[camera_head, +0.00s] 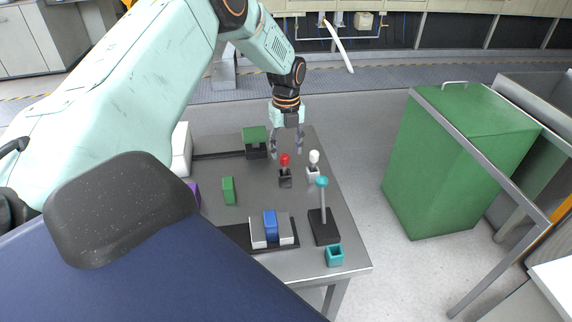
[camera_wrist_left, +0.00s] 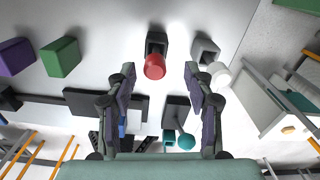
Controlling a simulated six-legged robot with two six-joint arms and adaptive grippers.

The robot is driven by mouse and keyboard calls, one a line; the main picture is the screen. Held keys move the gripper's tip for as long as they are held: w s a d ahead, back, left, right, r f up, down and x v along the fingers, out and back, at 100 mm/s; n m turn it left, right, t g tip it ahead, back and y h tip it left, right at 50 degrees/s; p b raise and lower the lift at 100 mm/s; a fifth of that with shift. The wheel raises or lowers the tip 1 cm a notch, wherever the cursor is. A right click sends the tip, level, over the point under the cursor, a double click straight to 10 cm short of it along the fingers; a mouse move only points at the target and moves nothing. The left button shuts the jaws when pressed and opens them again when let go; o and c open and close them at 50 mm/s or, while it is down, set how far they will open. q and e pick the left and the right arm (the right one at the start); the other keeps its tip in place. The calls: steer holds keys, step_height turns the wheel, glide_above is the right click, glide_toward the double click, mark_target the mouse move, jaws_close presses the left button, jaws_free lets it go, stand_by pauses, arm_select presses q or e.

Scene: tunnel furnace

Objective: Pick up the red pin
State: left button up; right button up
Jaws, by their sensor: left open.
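The red pin (camera_head: 285,160) has a round red head and stands upright in a small dark holder (camera_head: 285,181) on the grey table. In the left wrist view the red pin (camera_wrist_left: 155,67) appears between the two fingertips, nearer the left one. My left gripper (camera_head: 287,150) is open and empty, pointing down above the table near the red pin. Its fingers (camera_wrist_left: 159,75) do not visibly touch the pin; the exact gap cannot be told. My right gripper is not in view.
A white pin (camera_head: 314,158) stands close to the right of the red pin. A teal-topped post (camera_head: 322,183), teal cup (camera_head: 334,256), blue block (camera_head: 270,225), green block (camera_head: 228,190) and green-topped dark box (camera_head: 255,140) are on the table (camera_head: 205,220). A green bin (camera_head: 445,160) stands right.

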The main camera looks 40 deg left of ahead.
mark_target(284, 164)
arm_select(q)
steer(key=shift+s+f, duration=0.2)
steer(key=shift+f, duration=0.3)
step_height(284, 164, down, 4)
steer(key=shift+s+f, duration=0.15)
steer(key=shift+f, duration=0.05)
steer(key=shift+s+a+f, duration=0.1)
steer(key=shift+a+f, duration=0.05)
steer(key=shift+f, duration=0.15)
steer(key=shift+d+r, duration=0.15)
steer(key=shift+d, duration=0.15)
steer(key=shift+c, duration=0.7)
steer(key=shift+a, duration=0.25)
steer(key=c, duration=0.6)
steer(key=shift+d, duration=0.2)
jaws_close()
steer(key=shift+a, duration=0.15)
